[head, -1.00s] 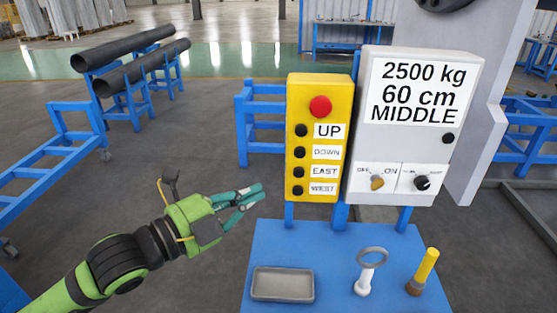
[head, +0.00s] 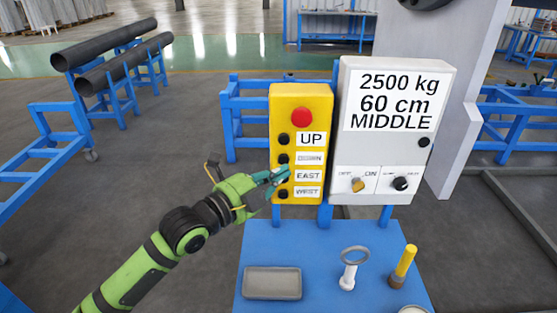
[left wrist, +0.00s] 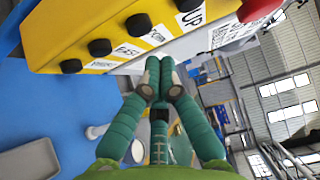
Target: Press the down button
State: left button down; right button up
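The yellow control box (head: 316,112) stands upright with a red knob and a column of black buttons. The down button (head: 282,159) sits beside the DOWN label, under the UP button (head: 283,139); in the left wrist view the down button (left wrist: 138,25) is near the top. My left gripper (head: 284,173) is in front of the box's left edge, just below the down button, and covers the EAST button in the head view. Its fingertips (left wrist: 160,72) are together with nothing between them, apart from the down button in the left wrist view. My right gripper is not in view.
A grey panel (head: 350,140) with a printed sign and two rotary switches stands right of the box. The blue table (head: 320,250) below carries a grey tray (head: 272,283), a ring on a white stand (head: 351,268) and a yellow-handled tool (head: 404,262).

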aim_at(285, 159)
pick_arm(q)
jog(key=shift+w, duration=1)
jog(key=shift+w+a+f+b, duration=0.1)
jog(key=shift+w+f+b, duration=0.05)
jog(key=shift+w+b, duration=0.3)
jog(key=shift+w+a+b, duration=0.1)
jog(key=shift+w+b, duration=0.3)
jog(key=shift+r, duration=0.2)
